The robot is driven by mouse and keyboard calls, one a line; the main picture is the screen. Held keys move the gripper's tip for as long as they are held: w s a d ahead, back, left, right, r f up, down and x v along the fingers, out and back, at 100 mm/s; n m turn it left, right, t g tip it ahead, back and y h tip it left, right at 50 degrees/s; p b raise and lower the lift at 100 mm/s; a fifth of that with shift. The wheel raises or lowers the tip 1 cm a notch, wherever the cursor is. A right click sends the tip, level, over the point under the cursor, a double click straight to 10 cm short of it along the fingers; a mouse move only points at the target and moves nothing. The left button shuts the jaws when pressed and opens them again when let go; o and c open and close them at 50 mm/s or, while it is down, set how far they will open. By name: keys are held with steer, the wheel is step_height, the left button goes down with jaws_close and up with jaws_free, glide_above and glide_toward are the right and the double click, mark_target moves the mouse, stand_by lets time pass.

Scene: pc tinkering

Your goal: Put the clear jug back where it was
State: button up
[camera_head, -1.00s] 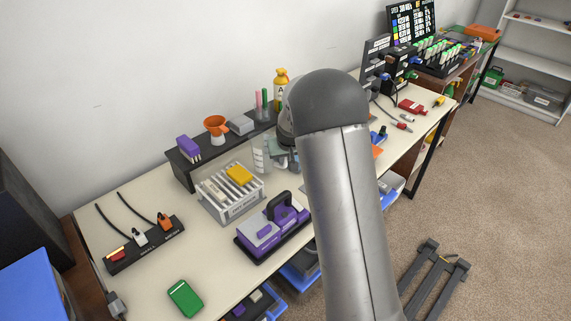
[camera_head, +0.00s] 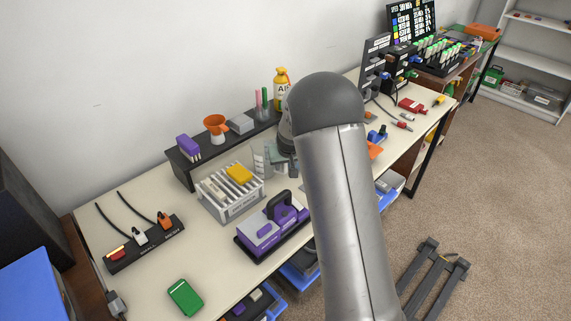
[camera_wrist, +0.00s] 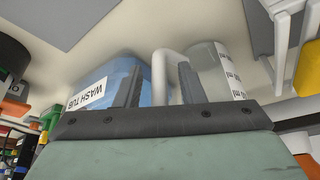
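The clear jug (camera_head: 259,161) stands on the bench behind the white slotted rack, in the head view. In the wrist view the clear jug (camera_wrist: 213,68) shows its printed scale, with its pale handle to the left. My gripper (camera_wrist: 161,68) is open. Its two dark fingers are apart, with the handle seen between them and gaps on both sides. I cannot tell whether the handle is fully between the fingertips or just beyond them. In the head view my arm hides most of the gripper.
A blue wash tub (camera_wrist: 95,88) is close to the left finger. The white rack (camera_head: 232,198) with a yellow block stands in front of the jug. A dark riser (camera_head: 185,171) runs behind. A purple device (camera_head: 270,232) sits nearer the front edge.

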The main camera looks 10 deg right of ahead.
steer(key=v, duration=1.2)
steer(key=shift+b, duration=0.35)
